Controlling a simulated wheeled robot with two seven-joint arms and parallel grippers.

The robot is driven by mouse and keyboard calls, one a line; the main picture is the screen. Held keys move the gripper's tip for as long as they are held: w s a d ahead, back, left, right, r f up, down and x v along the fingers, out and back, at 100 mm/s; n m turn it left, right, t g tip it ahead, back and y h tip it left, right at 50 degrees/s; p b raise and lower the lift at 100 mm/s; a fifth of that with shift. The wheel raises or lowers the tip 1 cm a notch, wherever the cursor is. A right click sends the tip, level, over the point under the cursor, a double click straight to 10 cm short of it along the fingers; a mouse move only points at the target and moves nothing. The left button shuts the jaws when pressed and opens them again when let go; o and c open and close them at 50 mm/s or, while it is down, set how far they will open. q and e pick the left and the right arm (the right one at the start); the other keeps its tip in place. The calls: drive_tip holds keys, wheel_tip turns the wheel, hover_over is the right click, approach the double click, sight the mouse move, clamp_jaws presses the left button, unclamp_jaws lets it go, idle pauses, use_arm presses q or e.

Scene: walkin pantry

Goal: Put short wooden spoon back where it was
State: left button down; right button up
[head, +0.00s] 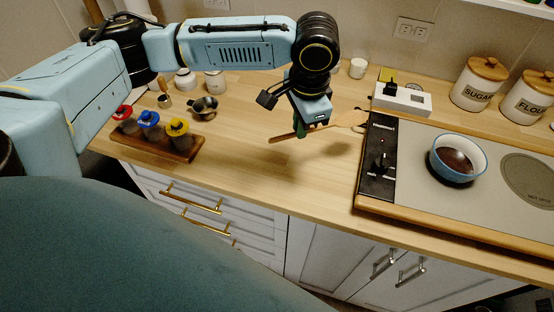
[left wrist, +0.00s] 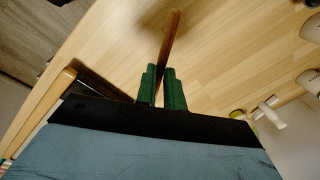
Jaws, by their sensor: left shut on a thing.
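The short wooden spoon (head: 349,118) is held in the head view, its bowl end to the right and its handle end to the left. My left gripper (head: 300,130) is shut on the spoon's handle, with green fingertips on either side. The spoon is above the wooden counter (head: 240,130), with a shadow below it. In the left wrist view the handle (left wrist: 170,40) sticks out beyond the two green fingers of my left gripper (left wrist: 163,90); the bowl is hidden there. My right gripper is not in view.
A cooktop (head: 420,200) with a blue bowl (head: 472,172) of dark liquid stands at right. A wooden rack (head: 186,151) with red, blue and yellow-topped jars and a small metal pot (head: 203,108) stand at left. Sugar (head: 477,88) and flour canisters (head: 527,103) stand behind the cooktop.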

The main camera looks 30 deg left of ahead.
use_arm(q)
drive_tip(key=shift+w+a+m, duration=0.1)
drive_tip(key=shift+m, duration=1.1)
drive_tip(key=shift+w+a+m+p, duration=0.15)
drive_tip(key=shift+m+p, duration=0.25)
drive_tip(key=shift+m, duration=0.5)
drive_tip(key=m, duration=0.2)
drive_tip(key=m+h+p, duration=0.3)
drive_tip(key=m+p, duration=0.1)
drive_tip(key=m, duration=1.5)
hover_over(283, 154)
drive_tip(key=f, duration=1.1)
drive_tip(key=shift+a+f, duration=0.2)
drive_tip(key=shift+a, duration=0.05)
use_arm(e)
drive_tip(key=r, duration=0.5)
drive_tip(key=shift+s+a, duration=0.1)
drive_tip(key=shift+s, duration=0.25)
